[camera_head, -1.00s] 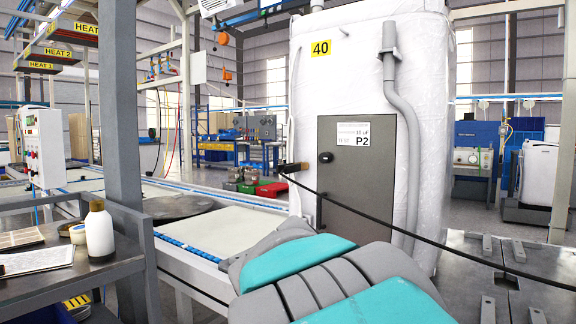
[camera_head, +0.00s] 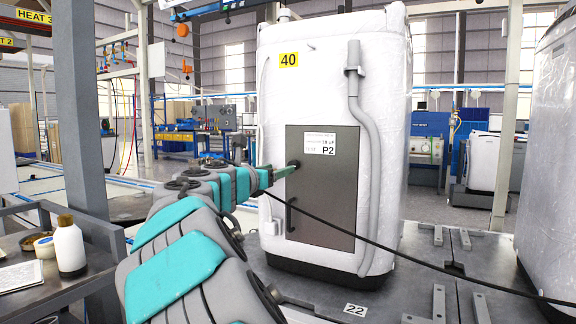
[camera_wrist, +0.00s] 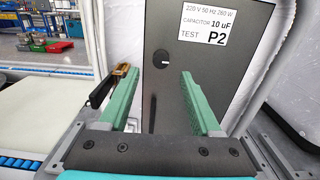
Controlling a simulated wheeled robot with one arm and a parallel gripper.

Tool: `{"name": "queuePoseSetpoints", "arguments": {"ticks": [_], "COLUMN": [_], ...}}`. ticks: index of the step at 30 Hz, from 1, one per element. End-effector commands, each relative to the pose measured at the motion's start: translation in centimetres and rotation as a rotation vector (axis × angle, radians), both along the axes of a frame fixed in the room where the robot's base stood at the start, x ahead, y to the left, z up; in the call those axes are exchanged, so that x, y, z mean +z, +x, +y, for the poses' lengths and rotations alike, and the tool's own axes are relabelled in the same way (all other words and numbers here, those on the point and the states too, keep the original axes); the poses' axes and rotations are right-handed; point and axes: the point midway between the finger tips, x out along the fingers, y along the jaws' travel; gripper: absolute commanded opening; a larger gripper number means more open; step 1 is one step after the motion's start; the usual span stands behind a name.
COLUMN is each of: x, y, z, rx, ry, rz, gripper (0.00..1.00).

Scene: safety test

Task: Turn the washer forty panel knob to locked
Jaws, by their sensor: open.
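Washer forty (camera_head: 335,70) stands upright in white wrap with a yellow "40" label. Its dark grey panel (camera_head: 325,205) bears a white "P2" label. The small round black knob (camera_head: 295,163) is on the panel's upper left; it also shows in the wrist view (camera_wrist: 163,57). I cannot read its setting. My gripper (camera_head: 290,170) is at the panel's upper left, close to the knob. In the wrist view my gripper (camera_wrist: 160,74) has its two green fingers wide apart and empty, with the knob between and beyond their tips. I cannot tell whether they touch the panel.
A black cable (camera_head: 420,258) runs from near the panel down to the right. A dark handle (camera_head: 290,214) is on the panel's lower left. A bench with a white bottle (camera_head: 68,248) stands at left. Another wrapped washer (camera_head: 550,150) stands at right.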

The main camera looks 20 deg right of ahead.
Motion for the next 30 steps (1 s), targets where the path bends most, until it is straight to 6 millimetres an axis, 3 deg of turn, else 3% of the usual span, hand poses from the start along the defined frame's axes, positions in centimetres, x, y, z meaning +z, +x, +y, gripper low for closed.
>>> {"name": "queuePoseSetpoints", "arguments": {"ticks": [12, 22, 30], "x": [-0.2, 0.1, 0.0], "y": [3.6, 4.0, 4.0], "z": [-4.8, -5.4, -5.3], "rx": [-0.003, -0.003, -0.003], "ry": [0.006, 0.003, 0.004], "rz": [-0.001, -0.004, -0.003], "gripper": [0.65, 0.65, 0.37]}}
